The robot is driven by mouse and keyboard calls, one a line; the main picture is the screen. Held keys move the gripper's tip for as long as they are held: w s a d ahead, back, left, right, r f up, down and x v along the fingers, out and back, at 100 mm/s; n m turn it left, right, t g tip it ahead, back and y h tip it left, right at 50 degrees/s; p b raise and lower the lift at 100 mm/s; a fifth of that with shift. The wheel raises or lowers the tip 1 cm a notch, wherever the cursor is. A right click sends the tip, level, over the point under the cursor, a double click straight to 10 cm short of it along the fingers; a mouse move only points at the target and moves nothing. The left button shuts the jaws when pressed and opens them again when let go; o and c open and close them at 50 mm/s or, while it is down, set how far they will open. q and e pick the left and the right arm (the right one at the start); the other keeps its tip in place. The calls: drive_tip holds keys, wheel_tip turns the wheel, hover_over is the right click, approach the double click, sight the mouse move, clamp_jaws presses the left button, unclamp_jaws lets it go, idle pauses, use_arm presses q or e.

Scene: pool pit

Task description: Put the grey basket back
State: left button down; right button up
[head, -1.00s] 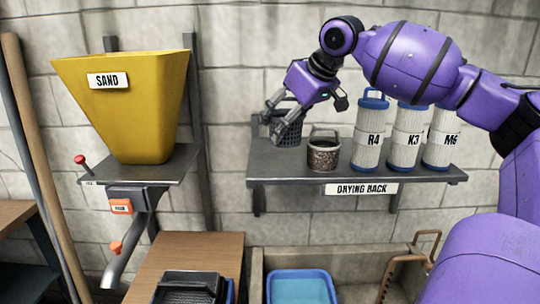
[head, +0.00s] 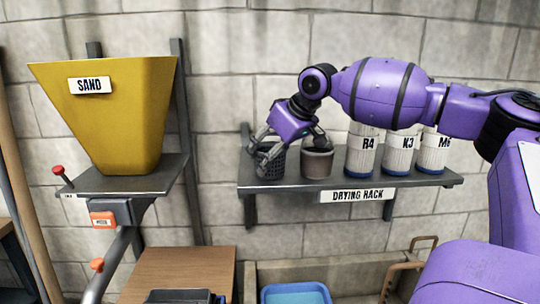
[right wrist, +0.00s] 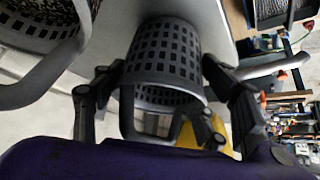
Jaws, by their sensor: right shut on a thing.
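The grey basket (head: 272,163), dark with a grid of holes, is upright at the left end of the drying rack (head: 225,187). Its base appears to be at the shelf top; I cannot tell for sure that it touches. My right gripper (head: 265,150) reaches it from above and is shut on it. In the right wrist view, its fingers lie either side of the basket (right wrist: 165,55), and the basket's handle hangs between them. My left gripper is not in view.
A grey-brown basket (head: 317,160) stands close on the right, then white filter cartridges (head: 362,152) marked R4, K3 and M6. A yellow sand hopper (head: 110,120) is at left. A blue tub (head: 295,293) and a wooden table (head: 180,270) are below.

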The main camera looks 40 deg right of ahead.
drive_tip(key=shift+f, duration=0.1)
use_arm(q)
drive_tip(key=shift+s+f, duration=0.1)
use_arm(e)
drive_tip(key=o, duration=1.2)
use_arm(q)
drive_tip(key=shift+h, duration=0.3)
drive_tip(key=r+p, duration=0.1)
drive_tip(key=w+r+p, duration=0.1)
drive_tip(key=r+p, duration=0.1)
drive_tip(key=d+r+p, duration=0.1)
drive_tip(key=p, duration=0.1)
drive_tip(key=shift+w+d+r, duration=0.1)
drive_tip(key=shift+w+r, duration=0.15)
use_arm(e)
drive_tip(key=v, duration=1.2)
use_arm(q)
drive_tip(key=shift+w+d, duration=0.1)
